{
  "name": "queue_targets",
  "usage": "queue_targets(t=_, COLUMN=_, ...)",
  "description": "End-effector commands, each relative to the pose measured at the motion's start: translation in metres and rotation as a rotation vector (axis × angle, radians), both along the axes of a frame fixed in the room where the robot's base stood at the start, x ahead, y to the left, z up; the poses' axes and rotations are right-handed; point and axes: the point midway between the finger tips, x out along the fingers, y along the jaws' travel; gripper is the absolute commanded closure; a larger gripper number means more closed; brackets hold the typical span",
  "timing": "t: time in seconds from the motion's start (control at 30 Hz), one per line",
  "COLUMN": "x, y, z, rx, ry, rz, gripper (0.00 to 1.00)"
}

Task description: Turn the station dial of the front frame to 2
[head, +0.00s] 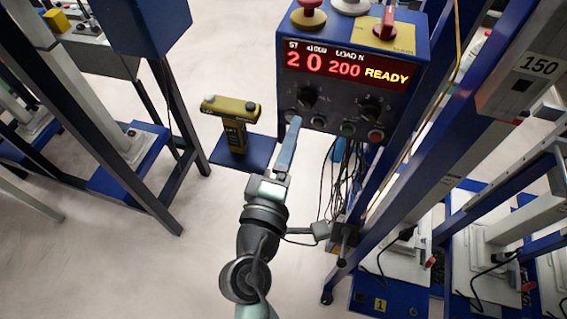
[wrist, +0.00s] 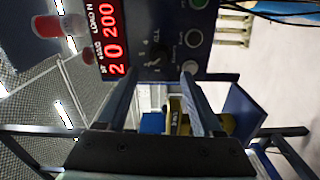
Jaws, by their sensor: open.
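The front frame's blue control box (head: 345,75) carries a red lit display (head: 345,68) reading 2, 0, 200 and READY; the 2 stands under ST. Below it are a left black dial (head: 306,97) and a right black dial (head: 369,108). My gripper (head: 294,122) is just below the left dial. In the wrist view, a black dial (wrist: 157,54) with white marks shows beyond and between the open fingers of my gripper (wrist: 160,72). The fingers look empty. Contact with the dial cannot be told, and its exact pointing is too small to read.
Buttons (head: 347,129) line the panel's lower edge, and knobs (head: 308,16) top the box. A yellow-black device (head: 235,122) stands on a blue shelf (head: 260,150) to the left. Cables (head: 345,180) hang below the box. Blue posts flank it; open floor lies at lower left.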

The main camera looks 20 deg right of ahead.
Motion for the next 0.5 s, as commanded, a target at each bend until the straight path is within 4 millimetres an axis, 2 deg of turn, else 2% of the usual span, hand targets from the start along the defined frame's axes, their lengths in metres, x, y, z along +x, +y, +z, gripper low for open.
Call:
queue_targets(t=0.1, x=-0.020, y=0.014, z=-0.003, rx=0.000, ry=0.002, rz=0.002, gripper=0.32)
queue_targets(t=0.2, x=-0.031, y=0.022, z=-0.002, rx=0.000, ry=0.001, rz=0.002, gripper=0.32)
queue_targets(t=0.5, x=-0.042, y=0.029, z=0.000, rx=0.000, ry=0.000, rz=0.000, gripper=0.32)
